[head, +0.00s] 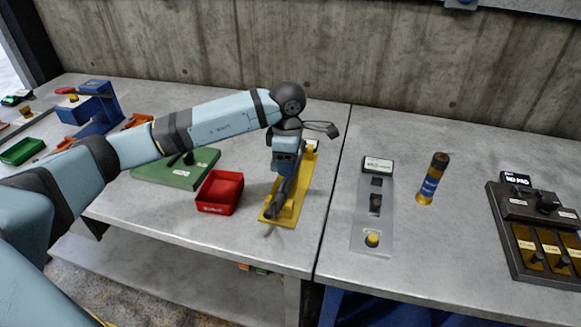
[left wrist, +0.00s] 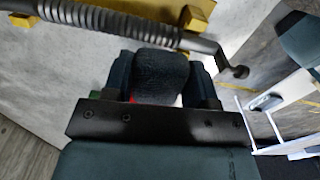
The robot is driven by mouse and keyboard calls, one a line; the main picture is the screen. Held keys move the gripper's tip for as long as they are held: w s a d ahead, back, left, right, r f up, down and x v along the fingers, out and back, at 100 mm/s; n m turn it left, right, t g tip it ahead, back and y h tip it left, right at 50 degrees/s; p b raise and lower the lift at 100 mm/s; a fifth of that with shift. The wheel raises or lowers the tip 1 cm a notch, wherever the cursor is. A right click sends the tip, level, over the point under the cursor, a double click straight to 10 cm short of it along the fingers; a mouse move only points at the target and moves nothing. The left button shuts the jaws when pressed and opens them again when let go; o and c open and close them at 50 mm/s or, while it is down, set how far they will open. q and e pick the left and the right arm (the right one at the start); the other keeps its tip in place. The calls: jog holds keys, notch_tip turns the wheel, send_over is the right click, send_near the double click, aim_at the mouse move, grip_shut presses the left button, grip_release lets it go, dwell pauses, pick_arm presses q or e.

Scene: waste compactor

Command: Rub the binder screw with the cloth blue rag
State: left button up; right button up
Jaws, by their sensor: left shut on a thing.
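The binder screw is a grey ribbed rod with a bent end; it runs across the top of the left wrist view (left wrist: 110,32). In the head view, the screw (head: 274,202) lies over a long yellow base (head: 297,198), partly hidden by my left gripper (head: 284,172). In the left wrist view, my left gripper (left wrist: 162,84) is shut on the dark blue cloth rag (left wrist: 162,70). The rag is bunched between the two fingers, with its far edge right at the rod. I cannot tell whether they touch. My right gripper is not in view.
A red bin (head: 219,193) and a green board (head: 176,168) are left of the yellow base. A grey switch panel (head: 371,230), a blue-and-yellow cylinder (head: 430,180) and a dark lever box (head: 530,225) are to the right. The bench front beside the yellow base is clear.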

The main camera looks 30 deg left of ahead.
pick_arm(q)
jog(key=shift+r+p, duration=0.5)
jog(key=shift+r, duration=0.95)
